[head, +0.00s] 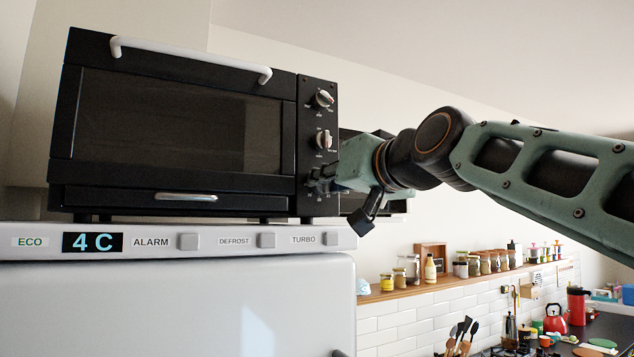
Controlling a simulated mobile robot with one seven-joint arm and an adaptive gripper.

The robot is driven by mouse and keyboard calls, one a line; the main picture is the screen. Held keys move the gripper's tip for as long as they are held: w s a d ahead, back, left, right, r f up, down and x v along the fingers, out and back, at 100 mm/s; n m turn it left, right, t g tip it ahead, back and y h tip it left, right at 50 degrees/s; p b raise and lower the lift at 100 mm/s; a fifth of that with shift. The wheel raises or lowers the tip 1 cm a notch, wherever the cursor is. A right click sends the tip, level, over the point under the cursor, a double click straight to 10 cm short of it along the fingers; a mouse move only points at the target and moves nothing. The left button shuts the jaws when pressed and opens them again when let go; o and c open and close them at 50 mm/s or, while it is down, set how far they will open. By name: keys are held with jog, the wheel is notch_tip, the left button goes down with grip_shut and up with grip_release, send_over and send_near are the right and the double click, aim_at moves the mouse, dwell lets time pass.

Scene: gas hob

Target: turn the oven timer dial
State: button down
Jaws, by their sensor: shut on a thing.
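A black toaster oven (180,123) stands on top of a white fridge (190,300). Its control panel (312,92) is on the right side of its front and holds a column of dials. The upper dial (323,98) and the middle dial (323,140) are in plain view. My gripper (318,183) is at the lower part of the panel, reaching in from the right. It is shut on the lowest dial; the exact contact of the fingertips is hard to see.
The oven door is shut, with a white handle (190,60) along its top and a small tray handle (186,197) below. Fridge buttons line the strip under the oven. A shelf of jars (440,283) and a counter lie lower right.

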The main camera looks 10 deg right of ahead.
jog(key=m, duration=0.4)
jog(key=shift+d, duration=0.15)
jog(key=shift+m, duration=2.2)
jog(key=c, duration=1.6)
grip_release()
